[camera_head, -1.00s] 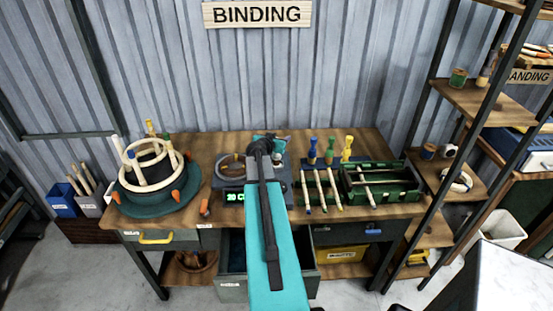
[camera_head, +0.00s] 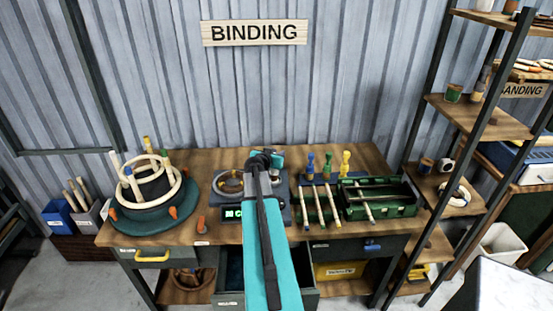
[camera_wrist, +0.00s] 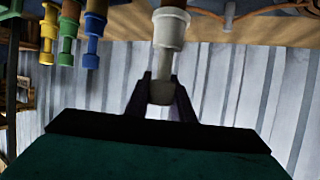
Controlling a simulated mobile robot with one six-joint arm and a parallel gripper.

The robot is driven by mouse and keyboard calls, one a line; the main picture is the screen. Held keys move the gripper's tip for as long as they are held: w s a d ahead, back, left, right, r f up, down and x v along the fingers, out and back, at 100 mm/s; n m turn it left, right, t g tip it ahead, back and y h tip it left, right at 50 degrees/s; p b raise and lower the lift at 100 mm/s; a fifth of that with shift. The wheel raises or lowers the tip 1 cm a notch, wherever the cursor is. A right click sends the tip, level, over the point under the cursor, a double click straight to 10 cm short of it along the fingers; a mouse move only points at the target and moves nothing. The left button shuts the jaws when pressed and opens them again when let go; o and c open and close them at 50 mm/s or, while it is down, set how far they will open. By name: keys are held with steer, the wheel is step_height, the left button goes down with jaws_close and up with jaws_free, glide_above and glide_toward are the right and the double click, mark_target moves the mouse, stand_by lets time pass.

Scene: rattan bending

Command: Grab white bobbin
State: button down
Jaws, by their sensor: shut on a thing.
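The white bobbin (camera_wrist: 168,32) is in the wrist view, which looks upside down, with its narrow pale end between my fingertips. My gripper (camera_wrist: 161,92) is shut on that end. In the head view my arm covers the bobbin, and my gripper (camera_head: 268,158) is over the back middle of the workbench, by the scale. Blue, green and yellow bobbins stand in a row to its right; the blue one (camera_head: 310,165), the green one (camera_head: 327,166) and the yellow one (camera_head: 346,163) are apart from my gripper.
A scale (camera_head: 232,214) with a ring on it lies partly under my arm. A green tray (camera_head: 402,211) with rods is at the right of the workbench (camera_head: 205,165), and a round form with pegs (camera_head: 148,220) is at the left. A drawer (camera_head: 230,297) is open in front.

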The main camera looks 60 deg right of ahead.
steer(key=f+b+v, duration=0.1)
steer(key=b+v, duration=0.8)
steer(key=v, duration=0.5)
steer(key=shift+w+a, duration=0.25)
steer(key=shift+f+b, duration=0.1)
steer(key=shift+b, duration=0.4)
steer(key=b, duration=0.6)
steer(key=shift+a, duration=0.25)
steer(key=a+b, duration=0.1)
steer(key=b, duration=0.5)
steer(key=shift+s+a+b, duration=0.15)
steer(key=shift+a+b, duration=0.05)
steer(key=shift+b, duration=0.2)
steer(key=shift+s+a+r+b, duration=0.15)
steer(key=shift+a+r+b, duration=0.15)
steer(key=shift+b, duration=0.85)
